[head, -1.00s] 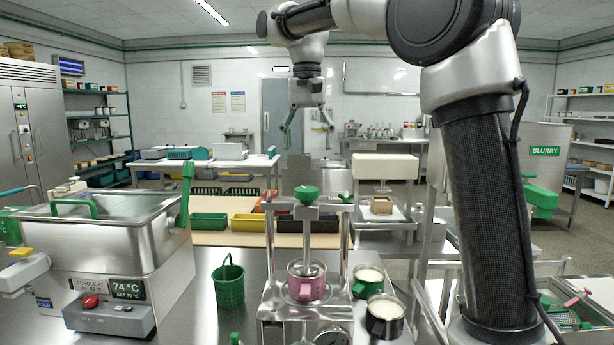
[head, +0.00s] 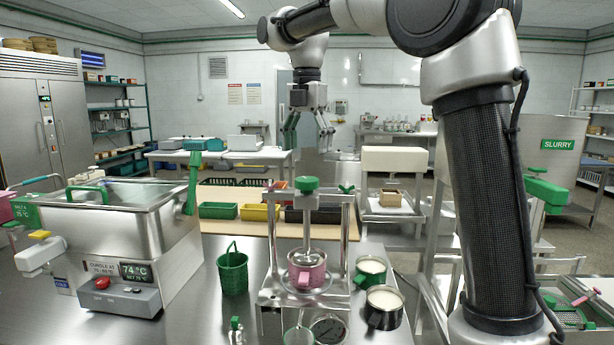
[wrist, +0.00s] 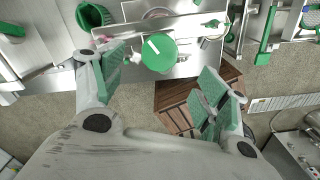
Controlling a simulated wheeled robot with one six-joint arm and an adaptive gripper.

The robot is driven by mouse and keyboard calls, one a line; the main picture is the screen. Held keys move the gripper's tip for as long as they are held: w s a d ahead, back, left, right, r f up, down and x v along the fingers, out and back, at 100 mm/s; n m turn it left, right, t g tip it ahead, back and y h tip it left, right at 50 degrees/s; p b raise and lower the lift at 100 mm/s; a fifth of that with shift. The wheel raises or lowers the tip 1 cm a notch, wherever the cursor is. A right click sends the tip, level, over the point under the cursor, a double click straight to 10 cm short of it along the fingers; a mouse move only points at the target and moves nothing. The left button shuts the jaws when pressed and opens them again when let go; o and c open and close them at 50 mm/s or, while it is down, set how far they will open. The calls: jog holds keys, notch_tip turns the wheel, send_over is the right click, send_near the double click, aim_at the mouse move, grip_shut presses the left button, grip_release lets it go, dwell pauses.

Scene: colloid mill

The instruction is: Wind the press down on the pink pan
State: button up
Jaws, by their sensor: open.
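The pink pan (head: 307,272) sits on the base of the steel press (head: 343,235), under its plunger. The press has a green knob (head: 307,184) on top of its central screw. My gripper (head: 308,148) hangs above and behind the press in the head view, fingers pointing down and spread apart, with nothing between them. In the wrist view my gripper (wrist: 165,85) is open, and the green knob (wrist: 159,52) shows just beyond the gap between the fingers. The pan is mostly hidden by the press top there.
A green basket (head: 232,273) stands left of the press. A green-handled pot (head: 370,271) and a dark pot (head: 383,307), both with white contents, stand to its right. A steel curdling tank (head: 120,225) is at the left. A gauge (head: 328,328) sits at the press front.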

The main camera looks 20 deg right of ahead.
aim_at(307, 179)
jog(key=shift+n, duration=0.8)
jog(key=shift+f, duration=0.4)
notch_tip(307, 179, down, 7)
jog(key=c, duration=1)
